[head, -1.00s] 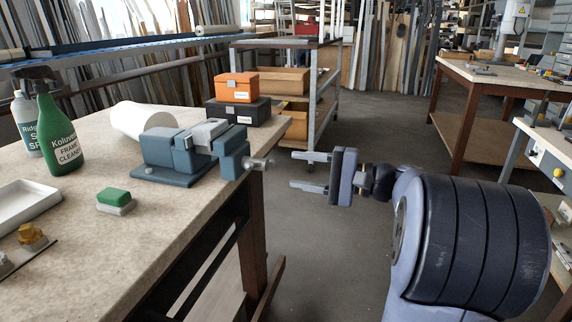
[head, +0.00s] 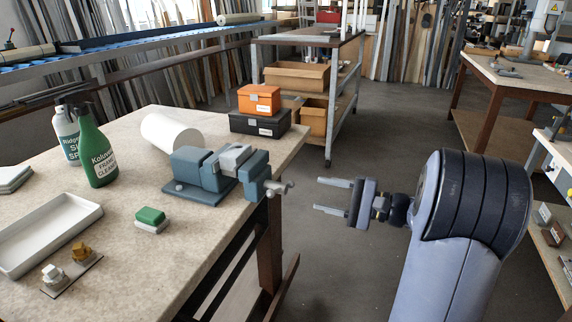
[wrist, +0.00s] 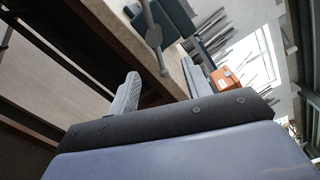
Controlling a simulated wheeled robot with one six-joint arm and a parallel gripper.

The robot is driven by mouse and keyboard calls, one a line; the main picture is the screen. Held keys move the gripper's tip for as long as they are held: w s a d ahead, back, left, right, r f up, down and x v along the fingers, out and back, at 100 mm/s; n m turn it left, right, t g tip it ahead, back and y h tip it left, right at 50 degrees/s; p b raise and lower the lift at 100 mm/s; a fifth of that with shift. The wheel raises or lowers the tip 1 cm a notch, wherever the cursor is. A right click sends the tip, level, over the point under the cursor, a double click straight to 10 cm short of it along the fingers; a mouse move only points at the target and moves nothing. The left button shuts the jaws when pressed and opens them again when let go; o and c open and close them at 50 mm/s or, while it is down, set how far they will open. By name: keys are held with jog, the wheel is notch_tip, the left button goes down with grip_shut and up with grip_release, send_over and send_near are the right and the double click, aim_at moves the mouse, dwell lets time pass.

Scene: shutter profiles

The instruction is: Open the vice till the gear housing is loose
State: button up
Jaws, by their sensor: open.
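The blue-grey vice (head: 190,168) stands on the near right edge of the workbench. A light grey block, seemingly the gear housing (head: 233,157), sits at the top between its jaws; its lower part is hidden. The vice's grey screw handle (head: 279,188) sticks out past the bench edge, and it also shows in the wrist view (wrist: 152,35). My gripper (head: 317,195) is open and empty, right of the handle and apart from it, fingers pointing at it. In the wrist view the handle lies beyond the fingertips (wrist: 160,80).
On the workbench (head: 130,210) are a white roll (head: 170,133), spray bottles (head: 97,155), a green-and-white block (head: 150,216), a white tray (head: 50,238) and brass and white fittings (head: 80,252). Orange and black boxes (head: 258,118) stand behind the vice. Floor right of the bench is clear.

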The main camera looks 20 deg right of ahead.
aim_at(284, 188)
jog(key=w+a+m+p, duration=0.1)
jog(key=a+p, duration=0.2)
jog(key=p, duration=0.1)
jog(key=w+a+p, duration=0.2)
jog(key=a+p, duration=0.1)
jog(key=p, duration=0.2)
jog(key=w+a+m+p, duration=0.1)
jog(key=a+p, duration=0.2)
jog(key=p, duration=0.1)
jog(key=shift+w+a+r+m, duration=0.15)
jog(key=shift+w+a+m, duration=0.05)
jog(key=shift+w+m, duration=0.1)
jog(key=shift+c, duration=0.2)
grip_shut()
dwell(0.5)
